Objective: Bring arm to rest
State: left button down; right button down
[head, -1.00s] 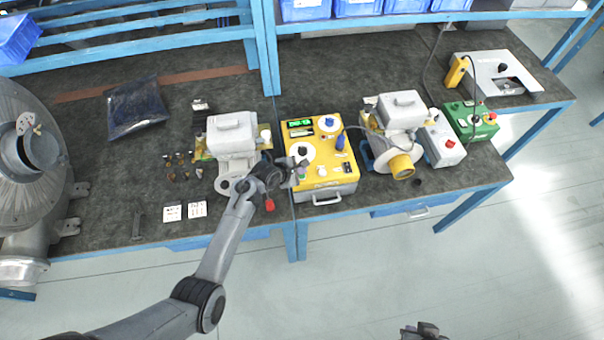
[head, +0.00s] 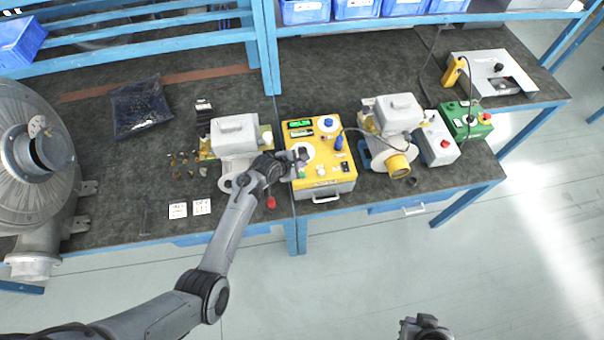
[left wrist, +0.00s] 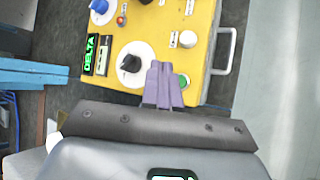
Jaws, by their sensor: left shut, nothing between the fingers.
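My left gripper (head: 302,158) is at the left part of the yellow control box (head: 335,188) on the bench. In the left wrist view its two fingers (left wrist: 163,85) are together and empty. They appear between a black knob on a white dial (left wrist: 131,64) and a green button (left wrist: 183,82) on the yellow panel; I cannot tell whether they touch it. A green display (left wrist: 92,54) on the panel reads DELTA. My right gripper (head: 424,328) shows only in part at the bottom edge of the head view; its fingers cannot be made out.
A grey-and-white blower unit (head: 235,135) stands left of the yellow box, another (head: 393,115) right of it. A green box (head: 466,120) is further right. Small parts and two white cards (head: 201,206) lie at left. A large metal blower housing (head: 35,150) fills the left edge.

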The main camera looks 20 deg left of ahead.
dwell(0.3)
pick_arm(q)
jog(key=s+a+f+g+p, duration=0.25)
jog(key=s+f, duration=0.55)
jog(key=s, duration=0.5)
jog(key=s+a+r+m+y+p, duration=0.1)
jog(key=s+m+y+p, duration=0.15)
jog(key=s, duration=0.65)
jog(key=s+r+m+p, duration=0.1)
jog(key=s+r+m, duration=0.4)
jog(key=r+m, duration=0.2)
jog(key=s+r+m+g+p, duration=0.1)
jog(key=s+r+m, duration=0.4)
jog(key=r, duration=0.5)
jog(key=s+d+r+m+g+p, duration=0.1)
jog(key=s+r+m, duration=0.4)
jog(key=r+m, duration=0.4)
jog(key=shift+r+m+y, duration=0.3)
jog(key=shift+m+y, duration=0.15)
